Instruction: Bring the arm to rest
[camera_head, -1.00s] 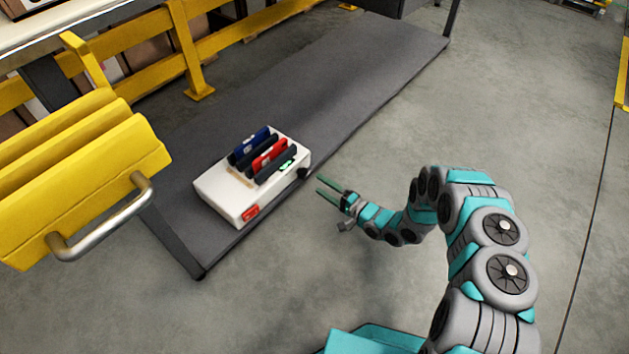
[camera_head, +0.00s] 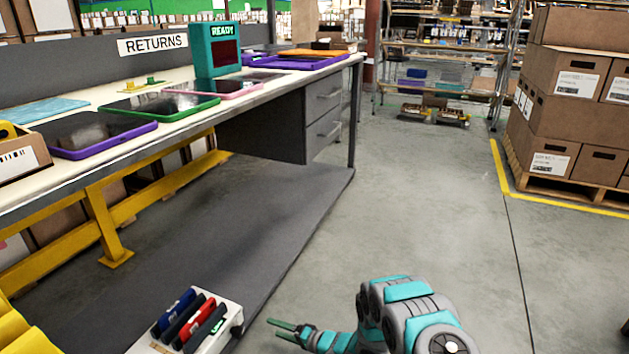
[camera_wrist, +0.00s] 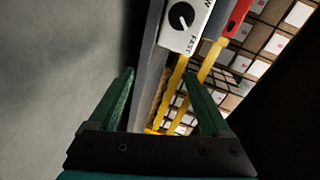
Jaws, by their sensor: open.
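My gripper (camera_head: 275,330) is at the bottom of the head view, with its two green fingers apart and nothing between them. In the wrist view the same open fingers (camera_wrist: 160,78) show with a gap between them. My teal and grey arm is bent and extends left from the bottom right of the head view. A white device (camera_head: 226,312) with blue, red and black pieces on top stands just left of the fingertips, apart from them. In the wrist view its white side (camera_wrist: 172,38) with a black knob shows beyond the fingers.
A dark grey mat (camera_head: 262,215) lies along the returns bench (camera_head: 75,100), which holds several trays. A yellow rail (camera_head: 110,225) runs under the bench. Stacked cartons (camera_head: 572,100) stand on a pallet at right. Grey floor (camera_head: 420,210) between is clear.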

